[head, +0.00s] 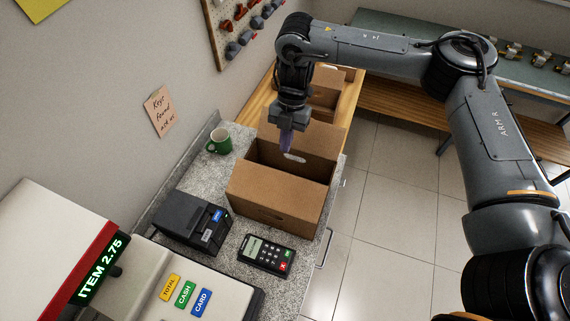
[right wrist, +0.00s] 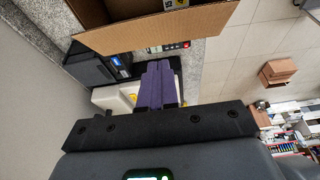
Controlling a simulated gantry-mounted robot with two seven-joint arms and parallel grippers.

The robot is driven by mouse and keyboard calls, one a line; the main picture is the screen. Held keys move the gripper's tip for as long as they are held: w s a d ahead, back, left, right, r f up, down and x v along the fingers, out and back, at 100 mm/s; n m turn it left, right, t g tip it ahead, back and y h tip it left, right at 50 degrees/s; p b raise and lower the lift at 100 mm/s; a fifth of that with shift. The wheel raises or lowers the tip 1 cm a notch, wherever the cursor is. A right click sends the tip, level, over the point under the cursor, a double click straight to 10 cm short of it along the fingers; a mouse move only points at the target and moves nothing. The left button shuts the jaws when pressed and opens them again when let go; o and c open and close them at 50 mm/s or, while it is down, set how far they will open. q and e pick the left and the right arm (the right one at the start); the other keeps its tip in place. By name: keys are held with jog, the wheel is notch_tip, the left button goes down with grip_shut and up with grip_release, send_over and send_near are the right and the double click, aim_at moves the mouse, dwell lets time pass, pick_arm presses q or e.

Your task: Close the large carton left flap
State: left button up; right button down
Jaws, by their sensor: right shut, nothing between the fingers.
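The large brown carton (head: 275,203) stands on the grey speckled counter in the middle of the head view. Its top shows an opening, with a cardboard panel (head: 315,138) raised at the far side. I cannot tell for sure which panel is the left flap. My right gripper (head: 286,147) points down at the carton's far-left part, its purple fingers shut and empty. I cannot tell whether they touch the cardboard. In the right wrist view the shut fingers (right wrist: 155,85) show just below a carton edge (right wrist: 150,28). My left gripper is not in view.
A green mug (head: 219,140) stands left of the carton. A black printer (head: 190,220) and a card terminal (head: 266,254) sit in front of it. Another open carton (head: 324,97) stands behind on a wooden surface. Open tiled floor (head: 390,210) lies to the right.

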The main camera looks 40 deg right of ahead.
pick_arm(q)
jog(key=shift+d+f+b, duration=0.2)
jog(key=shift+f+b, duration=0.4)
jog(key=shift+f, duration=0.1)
pick_arm(e)
send_over(284, 176)
jog(key=f, duration=0.7)
jog(key=shift+s+a, duration=0.1)
jog(key=shift+a, duration=0.1)
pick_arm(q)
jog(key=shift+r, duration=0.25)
pick_arm(e)
jog(key=shift+f, duration=0.35)
pick_arm(q)
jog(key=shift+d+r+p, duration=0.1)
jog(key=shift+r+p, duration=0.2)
jog(key=shift+p, duration=0.2)
pick_arm(e)
jog(key=shift+w+d+f, duration=0.3)
jog(key=shift+d+f, duration=0.2)
jog(key=shift+f, duration=0.3)
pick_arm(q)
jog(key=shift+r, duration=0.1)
pick_arm(e)
jog(key=shift+w+d+f, duration=0.1)
jog(key=shift+d+f, duration=0.15)
jog(key=shift+f, duration=0.5)
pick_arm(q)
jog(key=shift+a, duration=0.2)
